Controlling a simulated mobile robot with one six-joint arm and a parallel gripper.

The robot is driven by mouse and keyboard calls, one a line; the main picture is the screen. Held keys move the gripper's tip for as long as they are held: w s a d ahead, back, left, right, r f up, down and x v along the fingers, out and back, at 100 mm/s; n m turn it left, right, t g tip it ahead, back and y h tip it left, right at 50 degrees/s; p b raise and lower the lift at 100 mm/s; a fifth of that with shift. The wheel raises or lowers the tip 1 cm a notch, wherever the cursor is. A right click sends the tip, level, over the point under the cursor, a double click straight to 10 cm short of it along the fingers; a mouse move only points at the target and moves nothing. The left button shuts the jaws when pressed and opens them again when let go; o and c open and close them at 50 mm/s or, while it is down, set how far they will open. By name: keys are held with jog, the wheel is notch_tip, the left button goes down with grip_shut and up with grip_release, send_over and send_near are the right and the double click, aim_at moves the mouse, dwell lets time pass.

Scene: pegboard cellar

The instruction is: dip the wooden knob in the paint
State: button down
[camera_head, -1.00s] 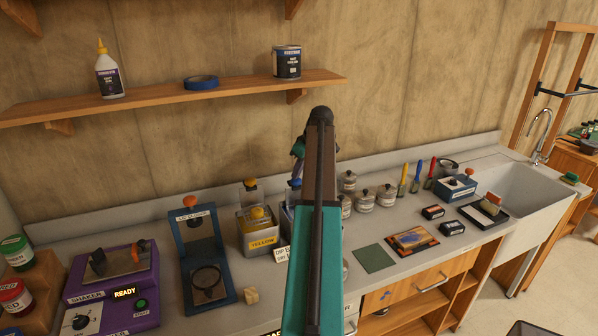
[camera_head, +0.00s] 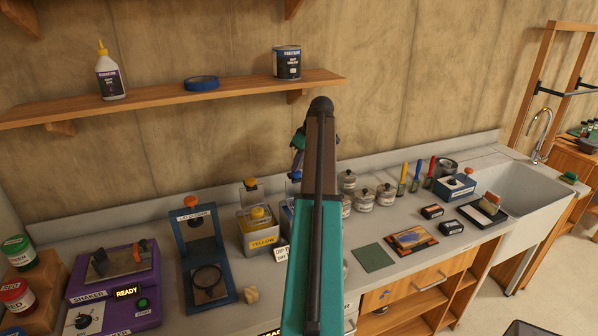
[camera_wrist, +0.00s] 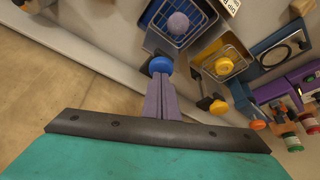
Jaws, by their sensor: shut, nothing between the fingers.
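A small pale wooden knob (camera_head: 251,295) lies on the counter in front of the yellow tank (camera_head: 262,240). The blue tank (camera_head: 287,212) stands right of the yellow one, mostly hidden by my arm. In the wrist view the blue tank (camera_wrist: 207,20) holds a wire basket with a lavender ball (camera_wrist: 178,23) in it. A round blue knob (camera_wrist: 160,65) stands beside that tank. My gripper (camera_wrist: 157,80) is shut and empty, its fingertips at the blue knob; whether they touch it I cannot tell. The yellow tank also shows there (camera_wrist: 222,60) with a yellow ball.
The lid closer (camera_head: 205,255) and purple shaker (camera_head: 115,285) stand to the left. Lidded jars (camera_head: 386,195), a green mat (camera_head: 374,258) and a sink (camera_head: 525,190) are to the right. A shelf (camera_head: 160,103) hangs above. Paint cans (camera_head: 18,252) stand at the far left.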

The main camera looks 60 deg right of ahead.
jog(key=shift+r, duration=0.75)
jog(key=shift+r+p, duration=0.1)
jog(key=shift+p, duration=0.2)
jog(key=shift+r+p, duration=0.95)
jog(key=shift+r, duration=1.55)
